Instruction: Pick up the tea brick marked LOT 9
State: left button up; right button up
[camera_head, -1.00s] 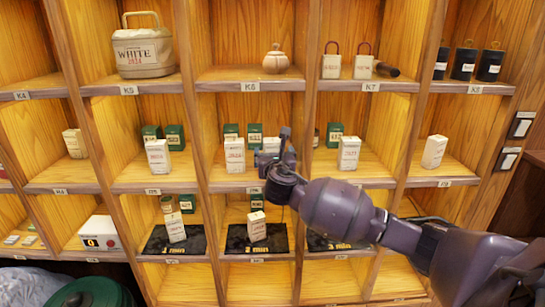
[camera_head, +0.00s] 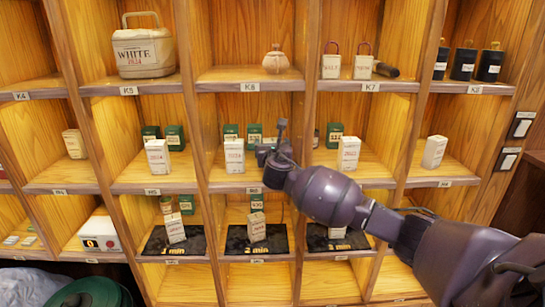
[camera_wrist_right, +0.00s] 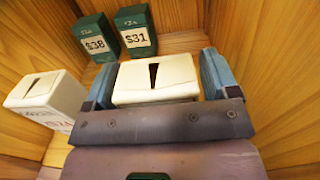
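My right gripper (camera_head: 272,143) is in the middle cubby of the second row. In the right wrist view its two blue-grey fingers (camera_wrist_right: 158,72) stand apart on either side of a white box (camera_wrist_right: 155,92) with a dark slot in its top. The fingers are very close to its sides; I cannot tell whether they touch. The gripper hides this box in the head view. Another white box (camera_wrist_right: 45,93) stands to its left; it also shows in the head view (camera_head: 234,156). I cannot read LOT 9 on any box. My left gripper is not in view.
Two green boxes marked $38 (camera_wrist_right: 95,38) and $31 (camera_wrist_right: 135,32) stand behind the white box. Wooden cubby walls (camera_wrist_right: 270,75) close in on the right. More white boxes (camera_head: 348,153) stand in neighbouring cubbies, divided by upright boards (camera_head: 304,130).

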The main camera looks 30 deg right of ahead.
jog(key=c, duration=0.8)
jog(key=shift+c, duration=0.2)
jog(key=shift+r, duration=0.1)
